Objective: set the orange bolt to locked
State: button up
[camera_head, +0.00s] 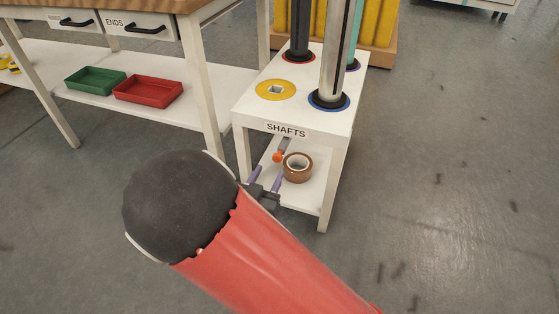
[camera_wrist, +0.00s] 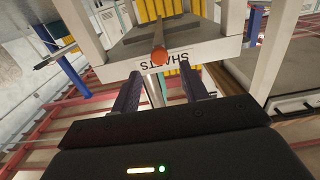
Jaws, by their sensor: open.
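The orange bolt (camera_head: 278,156) shows as an orange round knob on a short grey bar just under the SHAFTS label, at the front of the small white stand (camera_head: 243,117). In the wrist view its orange knob (camera_wrist: 159,57) is near the top middle, in front of part of the label, with the grey bar leading away behind it. My gripper (camera_head: 267,173) is open, its two purple fingers apart and pointing toward the knob. In the wrist view my gripper (camera_wrist: 159,73) has the knob centred beyond its fingertips, with nothing between the fingers. I cannot tell whether the bolt is locked.
A brown tape roll (camera_head: 298,178) is on the stand's lower shelf, right of the knob. Upright shafts stand in coloured rings on the stand's top; a yellow ring (camera_head: 276,98) is empty. A workbench with green (camera_head: 96,93) and red (camera_head: 148,103) trays is at left. The floor at right is clear.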

aim_at(276, 159)
jog(key=x, duration=0.7)
jog(key=shift+w+d+r+b, duration=0.1)
jog(key=shift+w+b, duration=0.2)
jog(key=shift+b, duration=0.05)
grip_shut()
